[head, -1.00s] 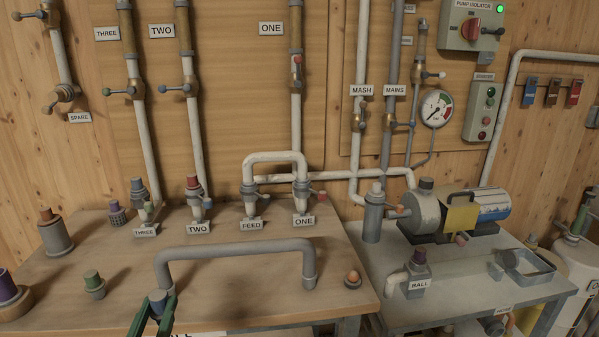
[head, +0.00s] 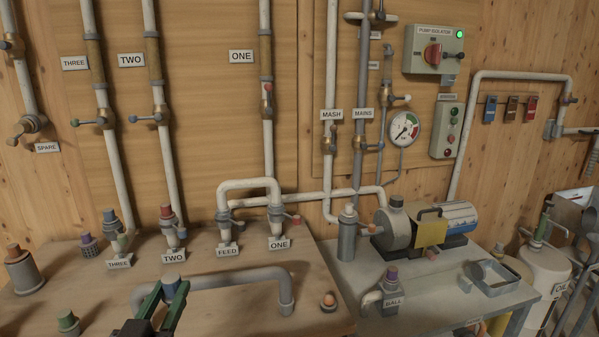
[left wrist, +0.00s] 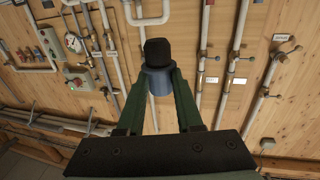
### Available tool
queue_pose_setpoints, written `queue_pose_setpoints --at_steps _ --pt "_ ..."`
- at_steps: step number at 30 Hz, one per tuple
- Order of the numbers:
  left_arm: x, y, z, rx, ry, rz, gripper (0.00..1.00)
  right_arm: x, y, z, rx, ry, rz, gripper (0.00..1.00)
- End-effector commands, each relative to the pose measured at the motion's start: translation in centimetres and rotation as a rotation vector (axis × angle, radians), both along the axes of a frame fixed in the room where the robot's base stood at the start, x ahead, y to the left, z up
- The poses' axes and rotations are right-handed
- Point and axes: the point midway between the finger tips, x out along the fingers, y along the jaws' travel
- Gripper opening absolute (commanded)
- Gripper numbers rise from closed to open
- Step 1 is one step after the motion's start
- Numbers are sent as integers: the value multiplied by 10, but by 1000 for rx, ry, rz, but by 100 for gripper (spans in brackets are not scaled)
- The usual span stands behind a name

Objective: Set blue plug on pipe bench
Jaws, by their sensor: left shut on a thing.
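My left gripper (head: 170,290) is shut on the blue plug (head: 172,283), in front of the grey arched pipe on the bench. In the left wrist view the plug's blue collar (left wrist: 157,80) sits between the fingertips, with a black end (left wrist: 157,52) beyond it. The plug appears held clear of the bench, though its underside is hidden in the head view. The pipe bench (head: 225,318) is the wood-topped bench at the left. My right gripper is not in view.
A green plug (head: 68,321), an orange-topped fitting (head: 328,301) and a purple-topped one (head: 89,245) are also there. Bare wood lies around the arch's right leg.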

Motion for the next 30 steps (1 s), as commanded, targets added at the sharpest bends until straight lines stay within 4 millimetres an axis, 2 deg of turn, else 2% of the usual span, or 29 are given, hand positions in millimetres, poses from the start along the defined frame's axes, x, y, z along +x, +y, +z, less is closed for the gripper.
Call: queue_pose_setpoints --at_steps 3,6,11,18,21,25,30 --pt "2 -3 9 8 3 -12 0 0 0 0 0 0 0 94" --pt "2 -3 4 4 7 -12 0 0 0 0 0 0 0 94" --pt "-7 0 -23 -12 5 2 0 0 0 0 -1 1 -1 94" --pt "-32 1 -71 -9 2 5 0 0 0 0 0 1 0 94" --pt "-42 -1 -84 -1 3 -2 0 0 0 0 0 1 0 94" --pt "-49 -3 -95 8 7 -13 0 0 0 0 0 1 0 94" --pt "-51 -4 -97 17 5 -21 0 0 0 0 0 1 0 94"
